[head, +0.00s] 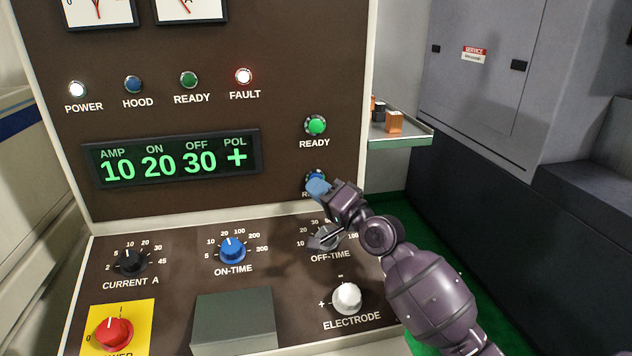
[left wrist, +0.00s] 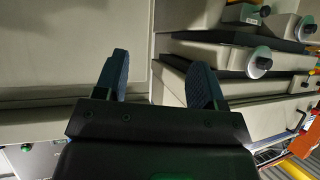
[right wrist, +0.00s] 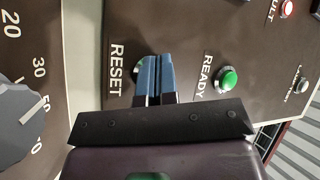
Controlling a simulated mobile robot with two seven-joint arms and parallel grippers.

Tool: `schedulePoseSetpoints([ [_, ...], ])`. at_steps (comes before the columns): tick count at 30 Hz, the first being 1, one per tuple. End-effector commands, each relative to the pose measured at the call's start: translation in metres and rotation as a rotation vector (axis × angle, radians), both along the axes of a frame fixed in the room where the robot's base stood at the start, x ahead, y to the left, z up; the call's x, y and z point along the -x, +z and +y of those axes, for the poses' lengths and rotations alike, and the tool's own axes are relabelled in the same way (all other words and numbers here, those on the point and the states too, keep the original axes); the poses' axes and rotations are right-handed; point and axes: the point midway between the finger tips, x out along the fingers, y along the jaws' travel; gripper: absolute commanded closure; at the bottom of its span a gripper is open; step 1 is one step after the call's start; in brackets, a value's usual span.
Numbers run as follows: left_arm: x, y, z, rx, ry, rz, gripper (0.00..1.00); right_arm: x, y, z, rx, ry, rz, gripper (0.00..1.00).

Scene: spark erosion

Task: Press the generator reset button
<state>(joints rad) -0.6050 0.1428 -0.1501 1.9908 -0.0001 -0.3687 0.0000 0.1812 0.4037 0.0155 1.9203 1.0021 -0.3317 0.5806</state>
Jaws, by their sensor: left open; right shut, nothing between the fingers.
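The generator panel (head: 300,60) is brown. Its reset button (head: 314,174) sits below the green READY button (head: 316,125) and is mostly hidden by my right gripper's blue fingertips. In the right wrist view, only the edge of the reset button (right wrist: 137,74) shows beside the fingers, next to the RESET label. My right gripper (head: 318,187) is shut and empty, with its tips right over the button; it also shows in the right wrist view (right wrist: 155,62). I cannot tell whether they touch. My left gripper (left wrist: 158,62) is open and empty, away from the panel.
The POWER lamp (head: 77,89) glows white and the FAULT lamp (head: 244,76) glows red. Below are the ON-TIME knob (head: 232,249), ELECTRODE knob (head: 347,298) and red power switch (head: 113,334). A small shelf (head: 405,139) juts out right of the panel.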

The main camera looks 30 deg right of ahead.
Motion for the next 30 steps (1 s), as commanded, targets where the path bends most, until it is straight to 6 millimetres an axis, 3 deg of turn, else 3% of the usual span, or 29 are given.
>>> schedulePoseSetpoints([
  [30,-0.004,0.012,-0.001,0.000,-0.002,-0.009,0.37,0.014,0.001,0.004,-0.001,0.000,0.000,1.00],
])
